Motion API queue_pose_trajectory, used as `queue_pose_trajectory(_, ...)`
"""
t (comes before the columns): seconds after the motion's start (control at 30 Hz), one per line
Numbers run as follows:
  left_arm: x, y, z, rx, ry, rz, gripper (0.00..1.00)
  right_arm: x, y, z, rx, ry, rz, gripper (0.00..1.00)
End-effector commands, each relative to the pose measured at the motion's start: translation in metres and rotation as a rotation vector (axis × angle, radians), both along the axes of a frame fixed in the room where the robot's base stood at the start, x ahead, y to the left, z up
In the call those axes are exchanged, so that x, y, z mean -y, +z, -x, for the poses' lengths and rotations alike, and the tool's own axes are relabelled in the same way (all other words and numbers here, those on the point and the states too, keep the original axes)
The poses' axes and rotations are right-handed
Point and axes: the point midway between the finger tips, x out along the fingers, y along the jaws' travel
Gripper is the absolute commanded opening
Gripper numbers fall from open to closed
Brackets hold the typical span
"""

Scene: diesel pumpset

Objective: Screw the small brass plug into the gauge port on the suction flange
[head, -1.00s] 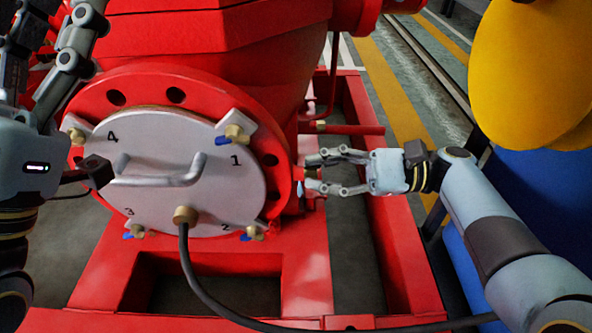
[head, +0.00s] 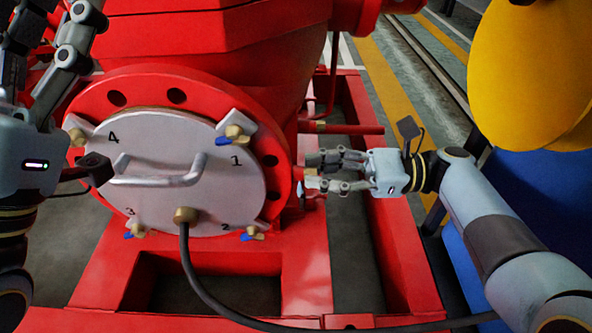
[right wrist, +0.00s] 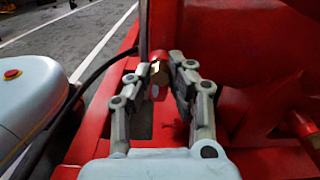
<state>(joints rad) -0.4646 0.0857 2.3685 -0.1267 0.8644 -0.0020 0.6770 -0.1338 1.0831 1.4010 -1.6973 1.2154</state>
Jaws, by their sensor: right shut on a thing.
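My right gripper (head: 312,172) is at the right edge of the red suction flange (head: 92,100). In the right wrist view its two fingers (right wrist: 162,76) close around the small brass plug (right wrist: 155,71). The plug points at the red flange side; whether its thread is in the gauge port I cannot tell, as the port is hidden. In the head view the fingers hide the plug. My left gripper (head: 58,45) is at the upper left, its fingers apart and empty, with the tips near the top edge.
A grey cover plate (head: 190,140) with a handle (head: 165,181) and numbered clamps is on the flange. A black cable (head: 197,285) runs from it. A blue drum with a yellow top (head: 530,75) stands at the right. The red base frame (head: 305,270) lies below.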

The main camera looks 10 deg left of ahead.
Motion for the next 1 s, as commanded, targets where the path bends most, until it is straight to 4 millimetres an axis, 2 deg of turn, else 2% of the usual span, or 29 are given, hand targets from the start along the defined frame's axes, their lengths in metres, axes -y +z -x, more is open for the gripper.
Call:
queue_pose_trajectory(0.1, 0.0, 0.0, 0.0, 0.0, 0.0, 0.0, 0.4, -0.002, 0.001, 0.001, -0.188, 0.002, 0.033, 0.0)
queue_pose_trajectory(0.27, 0.0, 0.005, 0.0, 0.006, 0.0, 0.0, 0.4, -0.002, 0.002, 0.001, -0.204, 0.002, 0.037, 0.0)
queue_pose_trajectory(0.8, 0.0, 0.035, 0.003, 0.041, 0.0, 0.0, 0.4, -0.002, 0.003, 0.0, -0.436, 0.003, 0.084, 0.0)
queue_pose_trajectory(1.0, 0.0, 0.037, 0.003, 0.043, 0.0, 0.0, 0.4, -0.002, 0.001, 0.001, -0.473, 0.003, 0.09, 0.0)
